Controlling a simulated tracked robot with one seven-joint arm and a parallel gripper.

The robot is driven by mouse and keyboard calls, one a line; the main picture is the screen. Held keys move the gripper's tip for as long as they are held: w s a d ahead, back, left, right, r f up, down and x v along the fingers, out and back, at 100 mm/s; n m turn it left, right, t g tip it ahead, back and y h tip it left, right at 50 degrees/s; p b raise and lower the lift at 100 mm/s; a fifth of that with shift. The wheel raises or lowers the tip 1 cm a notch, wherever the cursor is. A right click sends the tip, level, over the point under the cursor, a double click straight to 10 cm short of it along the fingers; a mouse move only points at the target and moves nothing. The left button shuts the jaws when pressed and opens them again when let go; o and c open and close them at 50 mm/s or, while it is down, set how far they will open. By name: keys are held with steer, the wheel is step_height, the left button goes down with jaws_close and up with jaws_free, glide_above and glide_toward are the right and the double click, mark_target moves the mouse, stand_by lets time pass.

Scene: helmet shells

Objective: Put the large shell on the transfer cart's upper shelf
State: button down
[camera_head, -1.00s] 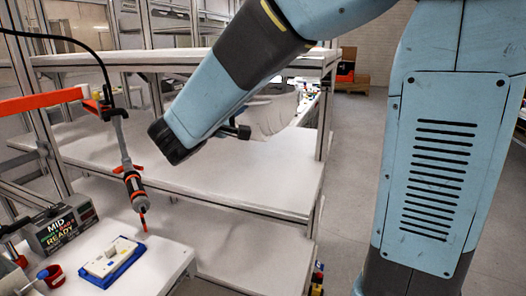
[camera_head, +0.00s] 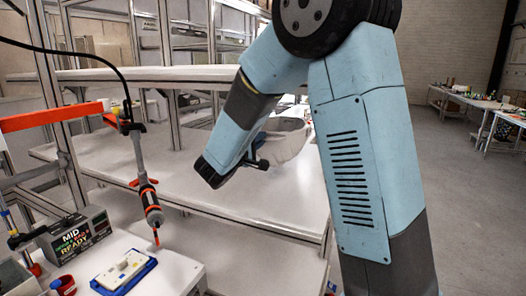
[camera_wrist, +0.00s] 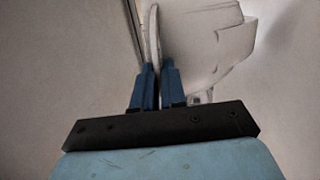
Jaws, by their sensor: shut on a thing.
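The large shell is a pale grey-white curved piece (camera_head: 284,140), seen behind my forearm in the head view, over the middle white shelf. In the wrist view the shell (camera_wrist: 205,40) fills the top middle, with its thin rim between the two blue fingers. My gripper (camera_wrist: 159,68) is shut on that rim; in the head view its fingers (camera_head: 262,163) show only small and dark at the shell's near left side. Part of the shell is hidden by my arm. I cannot tell whether its underside touches the shelf. I cannot tell which rack is the transfer cart.
A white multi-level rack has an upper board (camera_head: 150,74), a middle shelf (camera_head: 210,190) and a lower one. A hanging screwdriver (camera_head: 150,205), a display box (camera_head: 75,237) and a blue-edged tray (camera_head: 124,272) are at left. Open floor (camera_head: 460,210) lies right; tables stand far right.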

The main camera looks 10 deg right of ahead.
mark_target(264, 146)
steer(key=shift+w+d+f, duration=0.1)
steer(key=shift+w+f, duration=0.15)
step_height(264, 146, down, 4)
steer(key=shift+w+r, duration=0.15)
steer(key=shift+r, duration=0.1)
steer(key=c, duration=1.2)
jaws_free()
